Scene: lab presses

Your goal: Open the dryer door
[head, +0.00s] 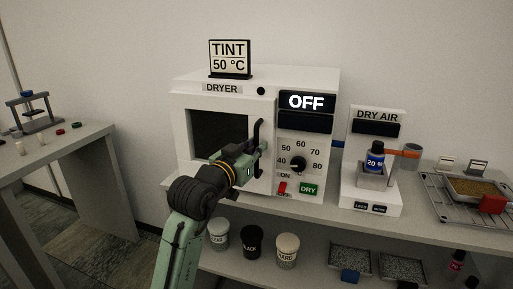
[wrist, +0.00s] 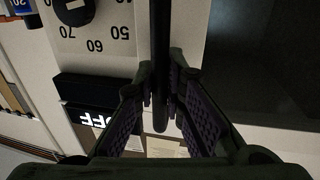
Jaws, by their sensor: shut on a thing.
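The white dryer (head: 310,82) stands on the bench in the head view. Its door (head: 183,125), with a dark window (head: 215,130), looks closed or nearly so. The black vertical handle (head: 259,130) is on the door's right side. My gripper (head: 260,148) is at the handle. In the wrist view the handle (wrist: 160,40) runs between the two purple-padded fingers of my gripper (wrist: 161,95), which are shut on it.
The dryer's panel has an OFF display (head: 307,102), a dial (head: 298,166), a red switch (head: 282,188) and a green DRY button (head: 309,189). A DRY AIR unit (head: 376,188) stands to the right. Jars (head: 287,250) sit on the lower shelf. A side table (head: 75,145) is at left.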

